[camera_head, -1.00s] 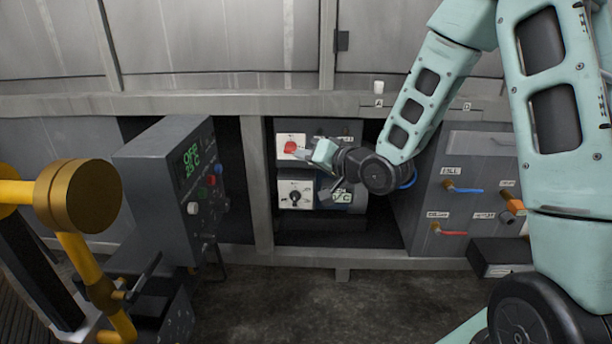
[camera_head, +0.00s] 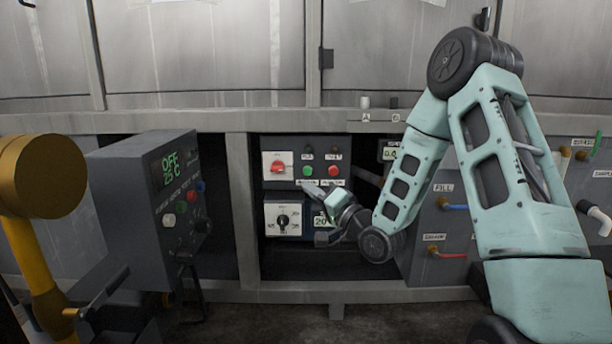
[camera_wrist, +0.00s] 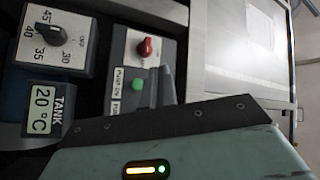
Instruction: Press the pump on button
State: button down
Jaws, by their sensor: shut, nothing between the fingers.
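A green button (camera_head: 307,170) sits on the upper control box, between a red switch (camera_head: 278,165) on a white plate and a red button (camera_head: 333,171). The green button also shows in the wrist view (camera_wrist: 139,92), beside a sideways label that appears to read "PUMP ON". My gripper (camera_head: 315,188) is shut and empty. Its tips are just below and slightly right of the green button in the head view; I cannot tell whether they touch the panel. In the wrist view my gripper covers the lower part, and the red button is hidden.
A dial (camera_head: 283,219) and a tank display (camera_wrist: 42,108) reading 20 °C sit below the buttons. A grey box (camera_head: 150,200) showing OFF stands at left, near a yellow pipe with a brass-coloured end (camera_head: 40,176). A panel with coloured taps (camera_head: 445,205) is at right.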

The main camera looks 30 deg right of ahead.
aim_at(307, 171)
jog(key=shift+w+d, duration=0.8)
jog(key=shift+w, duration=0.4)
jog(key=shift+w+d, duration=0.85)
jog(key=shift+w, duration=0.4)
jog(key=shift+w+d, duration=0.8)
jog(key=shift+w, duration=0.4)
jog(key=shift+d, duration=0.1)
jog(key=shift+w+d+p, duration=0.15)
jog(key=shift+w+p, duration=0.15)
jog(key=shift+w, duration=0.05)
jog(key=shift+w+d, duration=0.3)
jog(key=shift+w, duration=0.1)
jog(key=shift+s, duration=0.1)
dwell(0.3)
jog(key=shift+s+a+p, duration=0.3)
jog(key=shift+s+a, duration=0.25)
jog(key=shift+s, duration=0.15)
